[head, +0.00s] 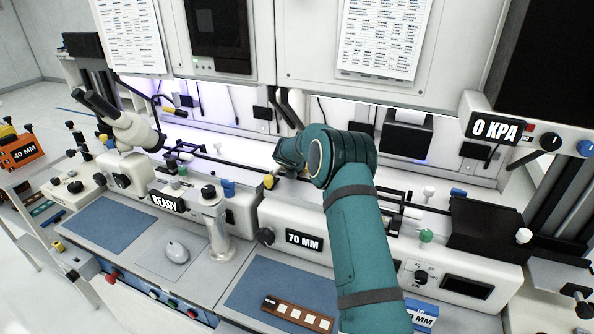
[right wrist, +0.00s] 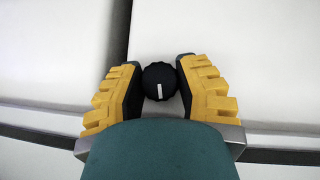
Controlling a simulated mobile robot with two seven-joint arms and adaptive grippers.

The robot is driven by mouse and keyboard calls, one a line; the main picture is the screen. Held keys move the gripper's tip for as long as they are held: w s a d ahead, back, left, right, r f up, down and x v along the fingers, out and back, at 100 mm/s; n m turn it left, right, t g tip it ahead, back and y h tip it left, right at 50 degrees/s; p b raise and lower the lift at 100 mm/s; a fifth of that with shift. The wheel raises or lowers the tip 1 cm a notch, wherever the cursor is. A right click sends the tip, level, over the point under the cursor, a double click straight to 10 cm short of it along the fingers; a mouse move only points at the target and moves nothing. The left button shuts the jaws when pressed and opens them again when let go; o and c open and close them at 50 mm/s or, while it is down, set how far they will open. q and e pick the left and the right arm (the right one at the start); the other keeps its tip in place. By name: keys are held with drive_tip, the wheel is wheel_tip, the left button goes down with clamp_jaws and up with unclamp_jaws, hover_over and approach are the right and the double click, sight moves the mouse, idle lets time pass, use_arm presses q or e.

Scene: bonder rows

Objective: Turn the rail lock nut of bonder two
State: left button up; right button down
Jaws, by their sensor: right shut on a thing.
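In the right wrist view, a round black knurled nut (right wrist: 159,82) with a white mark sits between the yellow fingers of my right gripper (right wrist: 155,83). The mark stands nearly upright in that view. The gripper is shut on the nut. In the head view my right arm reaches over the bonder with the 70 MM display (head: 304,240), its hand bent away to the left. The arm hides the fingertips and part of that bonder's rail. My left gripper is not in view.
Left of it is a bonder with a READY display (head: 167,203) and a microscope (head: 135,128). A black knob (head: 265,236) is beside the 70 MM display. A brown strip with white squares (head: 297,313) lies on a blue mat (head: 262,285). A 0 KPA panel (head: 494,129) is at right.

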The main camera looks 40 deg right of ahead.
drive_tip(key=shift+m+g+h, duration=0.5)
drive_tip(key=shift+m+g, duration=0.3)
drive_tip(key=shift+m, duration=0.3)
drive_tip(key=shift+f, duration=0.1)
drive_tip(key=c, duration=0.9)
unclamp_jaws()
drive_tip(key=shift+o, duration=0.2)
drive_tip(key=v, duration=1.2)
drive_tip(key=shift+f, duration=0.1)
